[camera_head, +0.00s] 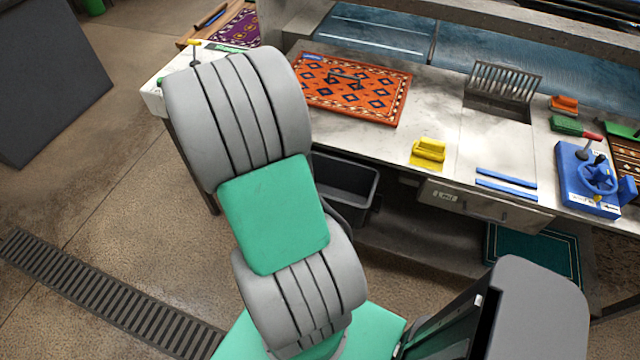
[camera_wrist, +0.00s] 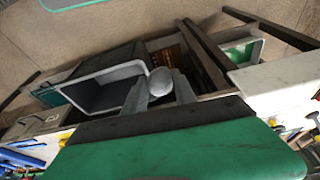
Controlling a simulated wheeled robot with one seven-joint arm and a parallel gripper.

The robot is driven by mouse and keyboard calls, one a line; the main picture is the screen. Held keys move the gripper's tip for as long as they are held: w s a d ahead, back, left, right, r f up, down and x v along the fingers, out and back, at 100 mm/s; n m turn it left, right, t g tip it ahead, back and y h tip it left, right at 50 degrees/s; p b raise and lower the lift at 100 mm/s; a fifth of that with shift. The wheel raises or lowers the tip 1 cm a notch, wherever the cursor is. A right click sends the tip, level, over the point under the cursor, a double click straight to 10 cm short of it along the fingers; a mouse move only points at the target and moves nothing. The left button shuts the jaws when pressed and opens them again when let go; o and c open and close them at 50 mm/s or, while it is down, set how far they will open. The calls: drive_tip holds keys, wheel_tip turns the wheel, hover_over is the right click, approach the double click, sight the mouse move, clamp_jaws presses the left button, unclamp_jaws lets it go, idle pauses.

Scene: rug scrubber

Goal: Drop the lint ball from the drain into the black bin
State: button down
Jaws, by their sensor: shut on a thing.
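The lint ball (camera_wrist: 160,81) is a small grey round lump in the wrist view. My gripper (camera_wrist: 161,86) is shut on it, with one finger on each side. The black bin (camera_wrist: 126,69) has a dark opening and a pale-looking rim, and shows just left of the ball in that view. The ball overlaps the bin's right edge in the picture; I cannot tell its height over the rim. In the head view the bin (camera_head: 345,186) stands under the counter, partly behind my arm. My gripper and the ball are hidden there.
The counter (camera_head: 450,140) bears an orange rug (camera_head: 352,88), a yellow block (camera_head: 428,151), blue strips (camera_head: 506,184) and a blue device (camera_head: 590,180). A slatted grate (camera_head: 503,82) stands tilted on it. A long floor grate (camera_head: 100,290) lies at lower left.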

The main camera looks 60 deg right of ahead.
drive_tip(key=s+d+f+m+g+y+p, duration=0.1)
drive_tip(key=s+d+f+m+g+p, duration=0.25)
drive_tip(key=s+d+m, duration=0.9)
drive_tip(key=s+f+n+b, duration=0.2)
drive_tip(key=s+f+b, duration=0.1)
drive_tip(key=f, duration=0.3)
drive_tip(key=shift+s+d+f+t+b, duration=0.3)
drive_tip(key=shift+d+f+t+b, duration=0.15)
drive_tip(key=shift+b, duration=0.1)
drive_tip(key=c, duration=0.9)
unclamp_jaws()
drive_tip(key=shift+r, duration=0.1)
drive_tip(key=b+v, duration=0.1)
drive_tip(key=v, duration=0.6)
drive_tip(key=shift+a+r, duration=0.1)
drive_tip(key=shift+r, duration=0.3)
